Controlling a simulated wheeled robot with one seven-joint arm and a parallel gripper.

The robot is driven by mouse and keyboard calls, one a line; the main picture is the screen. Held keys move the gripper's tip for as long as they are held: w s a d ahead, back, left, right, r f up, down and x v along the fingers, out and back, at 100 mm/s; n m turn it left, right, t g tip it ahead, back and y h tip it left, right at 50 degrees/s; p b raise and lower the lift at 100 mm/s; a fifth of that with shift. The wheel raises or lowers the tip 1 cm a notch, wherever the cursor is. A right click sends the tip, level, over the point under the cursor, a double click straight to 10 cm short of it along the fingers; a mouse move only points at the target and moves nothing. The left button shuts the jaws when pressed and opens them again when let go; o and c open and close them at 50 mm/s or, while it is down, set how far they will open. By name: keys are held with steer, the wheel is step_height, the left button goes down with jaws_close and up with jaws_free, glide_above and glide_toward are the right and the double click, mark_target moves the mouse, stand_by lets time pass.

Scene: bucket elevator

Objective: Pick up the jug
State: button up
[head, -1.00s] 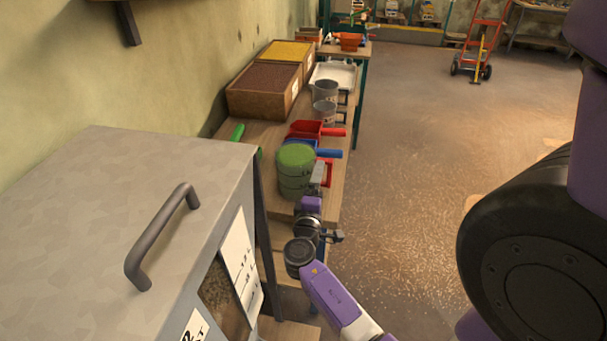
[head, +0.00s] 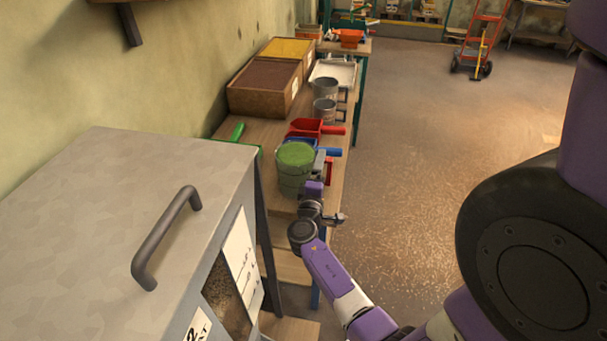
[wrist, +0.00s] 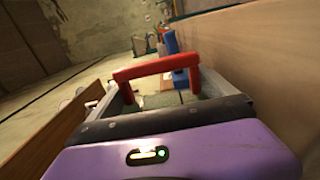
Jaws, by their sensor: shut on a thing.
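The green jug (head: 294,178) stands upright at the near end of the wooden bench in the head view, with its round green top showing. Its red handle (wrist: 156,68) faces me and spans the space between the fingers in the wrist view. My gripper (head: 320,166) is at the jug's right side, shut on the jug at its handle. The exact contact is partly hidden by the gripper. I cannot tell whether the jug's base touches the bench.
Red (head: 310,127) and blue scoops (head: 328,152) lie just behind the jug. Grey metal cups (head: 325,88) and wooden bins (head: 262,90) stand farther back. A grey cabinet (head: 110,200) is at near left. The floor (head: 410,150) right of the bench is clear.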

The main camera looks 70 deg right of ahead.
steer(key=c, duration=0.3)
steer(key=shift+r, duration=0.15)
steer(key=shift+c, duration=0.3)
step_height(320, 180, up, 20)
steer(key=p, duration=0.2)
steer(key=shift+p, duration=0.35)
